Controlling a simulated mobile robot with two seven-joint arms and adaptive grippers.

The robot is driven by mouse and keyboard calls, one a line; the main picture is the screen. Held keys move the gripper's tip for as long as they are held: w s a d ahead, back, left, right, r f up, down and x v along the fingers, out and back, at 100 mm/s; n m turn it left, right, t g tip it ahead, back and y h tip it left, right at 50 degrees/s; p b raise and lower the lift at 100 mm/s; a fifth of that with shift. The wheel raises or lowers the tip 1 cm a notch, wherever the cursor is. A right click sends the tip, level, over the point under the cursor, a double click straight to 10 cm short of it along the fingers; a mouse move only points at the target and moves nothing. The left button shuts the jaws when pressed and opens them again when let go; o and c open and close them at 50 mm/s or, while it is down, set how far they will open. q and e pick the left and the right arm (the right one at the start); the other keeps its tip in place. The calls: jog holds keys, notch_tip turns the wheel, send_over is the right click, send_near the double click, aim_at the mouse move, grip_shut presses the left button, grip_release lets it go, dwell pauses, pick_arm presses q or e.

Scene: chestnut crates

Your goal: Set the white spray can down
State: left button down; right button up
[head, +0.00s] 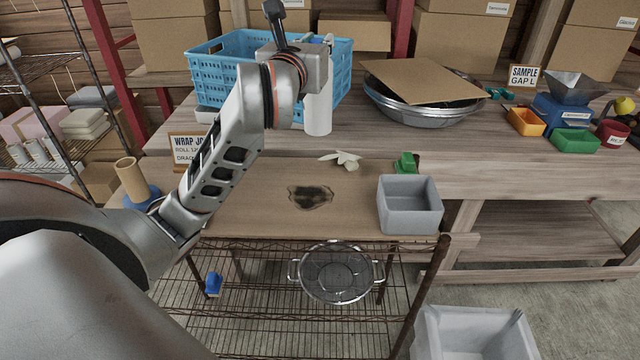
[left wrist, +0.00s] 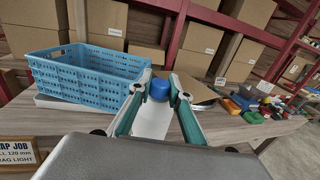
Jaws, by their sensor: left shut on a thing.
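The white spray can (head: 318,116) hangs upright under my left gripper (head: 322,62) in the head view, in front of the back bench top; I cannot tell whether its base touches the wood. In the left wrist view my left gripper (left wrist: 160,96) has its two green-lined fingers shut on the spray can (left wrist: 152,120), whose blue cap (left wrist: 159,90) shows between them. The gripper body hides the can's upper part in the head view. My right gripper is in neither view.
A blue crate (head: 215,78) stands behind the can. A metal bowl (head: 425,112) with cardboard on top is to its right. The lower front shelf (head: 260,215) has a dark stain (head: 311,197), a glove (head: 345,159) and a grey bin (head: 410,216). Bench top between bowl and shelf is clear.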

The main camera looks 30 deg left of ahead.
aim_at(317, 130)
pick_arm(q)
jog(key=shift+w+a+r, duration=0.1)
jog(key=shift+w+r, duration=0.05)
jog(key=shift+r, duration=0.15)
notch_tip(317, 130, down, 15)
jog(key=b, duration=0.3)
jog(key=shift+r, duration=0.1)
notch_tip(317, 130, down, 5)
jog(key=shift+r+b, duration=0.1)
jog(key=shift+b, duration=0.5)
jog(key=c, duration=1.9)
grip_release()
jog(key=shift+f, duration=0.2)
jog(key=shift+r, duration=0.1)
